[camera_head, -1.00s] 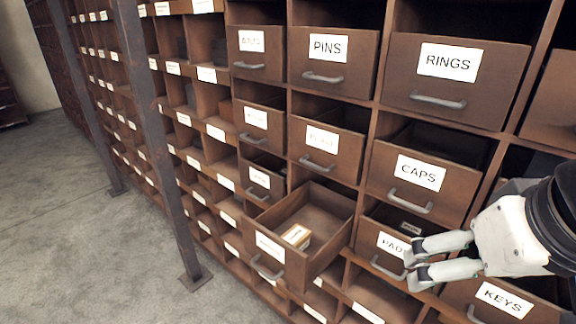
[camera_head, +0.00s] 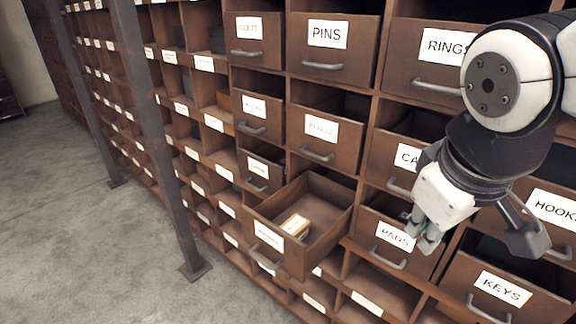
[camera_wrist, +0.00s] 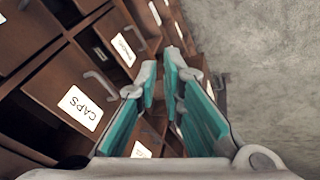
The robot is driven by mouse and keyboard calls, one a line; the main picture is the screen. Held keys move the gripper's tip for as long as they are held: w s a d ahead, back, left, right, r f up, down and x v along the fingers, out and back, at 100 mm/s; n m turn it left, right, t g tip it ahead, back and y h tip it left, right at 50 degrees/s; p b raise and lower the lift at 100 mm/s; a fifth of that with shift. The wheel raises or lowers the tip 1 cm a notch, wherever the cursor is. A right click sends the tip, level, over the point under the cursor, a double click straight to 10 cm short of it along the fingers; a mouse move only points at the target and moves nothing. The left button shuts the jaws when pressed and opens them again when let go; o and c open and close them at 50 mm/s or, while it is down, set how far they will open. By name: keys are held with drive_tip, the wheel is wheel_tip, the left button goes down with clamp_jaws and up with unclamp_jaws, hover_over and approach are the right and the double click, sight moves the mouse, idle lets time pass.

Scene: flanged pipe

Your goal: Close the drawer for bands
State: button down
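A brown wooden drawer (camera_head: 327,236) stands pulled well out of the cabinet at lower centre in the head view. Its white label is too blurred to read, so I cannot confirm that it says bands. A metal handle (camera_head: 266,261) is on its front, and small boxes (camera_head: 295,225) lie inside. My gripper (camera_head: 422,230) is to the right of this drawer, in front of the PADS drawer (camera_head: 376,246), pointing down. In the wrist view, its teal-padded fingers (camera_wrist: 162,80) are apart with nothing seen between them.
The CAPS drawer (camera_wrist: 65,99) lies left of my fingers in the wrist view. The PINS drawer (camera_head: 350,65), RINGS drawer (camera_head: 400,70) and KEYS drawer (camera_head: 480,305) surround the area. A metal post (camera_head: 150,130) stands at left, with clear floor (camera_head: 70,240) beyond.

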drive_tip(key=w+a+f+n+h, duration=0.1)
drive_tip(key=w+a+f+n, duration=0.3)
drive_tip(key=w+a+n, duration=0.25)
drive_tip(key=w+a+f+n+b, duration=0.1)
drive_tip(key=w+a+f+n, duration=0.2)
drive_tip(key=a+f+n, duration=0.6)
drive_tip(key=w+a+f+n+b, duration=0.1)
drive_tip(key=w+a+f+n, duration=0.2)
drive_tip(key=a+f+n, duration=0.7)
drive_tip(key=w+d+f+m, duration=0.2)
drive_tip(key=w+f, duration=0.4)
drive_tip(key=f, duration=0.2)
drive_tip(key=shift+w+d+f+g+h, duration=0.2)
drive_tip(key=shift+d+f+g+h, duration=0.05)
drive_tip(key=shift+d+g+h, duration=0.05)
drive_tip(key=shift+w+d+m, duration=0.1)
drive_tip(key=shift+m, duration=0.15)
drive_tip(key=b, duration=0.4)
hover_over(323, 231)
drive_tip(key=s+a, duration=0.1)
drive_tip(key=shift+s, duration=0.1)
drive_tip(key=shift+w+d+b, duration=0.35)
drive_tip(key=shift+w+d, duration=0.1)
drive_tip(key=shift+w, duration=0.2)
